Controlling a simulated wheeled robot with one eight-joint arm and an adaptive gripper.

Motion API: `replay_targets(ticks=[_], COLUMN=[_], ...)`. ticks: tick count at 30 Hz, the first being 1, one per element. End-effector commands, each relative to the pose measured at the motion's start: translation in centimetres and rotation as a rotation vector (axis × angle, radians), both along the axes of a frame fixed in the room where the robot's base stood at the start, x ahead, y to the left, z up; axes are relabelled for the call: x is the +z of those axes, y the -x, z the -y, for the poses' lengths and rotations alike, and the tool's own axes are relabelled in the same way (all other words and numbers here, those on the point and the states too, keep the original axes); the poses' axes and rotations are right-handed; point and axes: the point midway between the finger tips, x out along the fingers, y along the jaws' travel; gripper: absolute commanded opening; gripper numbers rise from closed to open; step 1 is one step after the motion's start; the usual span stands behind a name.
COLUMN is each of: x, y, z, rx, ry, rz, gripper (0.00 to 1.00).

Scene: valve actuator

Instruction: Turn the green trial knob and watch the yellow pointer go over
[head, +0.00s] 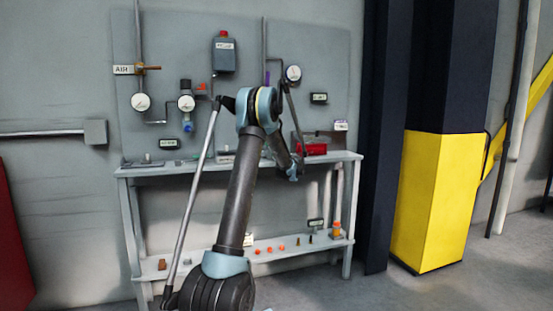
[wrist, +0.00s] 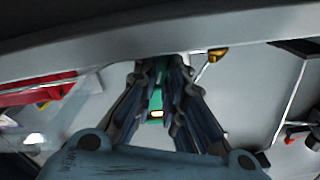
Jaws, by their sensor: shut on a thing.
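In the wrist view my gripper (wrist: 163,72) is shut on a green part, which I take as the green trial knob (wrist: 155,100). Only a narrow strip of the knob shows between the fingers. In the head view my own arm hides the knob and my fingertips, in front of the bench.
A grey workbench (head: 140,171) stands against a panel (head: 325,60) with several gauges and pipes. A red box (head: 313,149) sits on the bench's right part and shows at left in the wrist view (wrist: 35,90). A yellow-and-dark column (head: 435,200) stands to the right.

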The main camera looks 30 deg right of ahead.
Motion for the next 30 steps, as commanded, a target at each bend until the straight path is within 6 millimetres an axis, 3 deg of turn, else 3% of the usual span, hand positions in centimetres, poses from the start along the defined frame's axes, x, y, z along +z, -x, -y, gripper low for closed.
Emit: replay_targets(ticks=[13,26,27,29,30], x=[0.03,0.02,0.02,0.03,0.03], y=[-0.07,-0.08,-0.08,-0.08,-0.08], z=[-0.32,-0.38,-0.38,-0.38,-0.37], rx=[0.000,0.000,0.000,0.000,0.000], ry=[0.350,0.396,0.396,0.396,0.395], rz=[-0.085,-0.096,-0.096,-0.096,-0.096], gripper=[0.00,0.00,0.16,0.29,0.31])
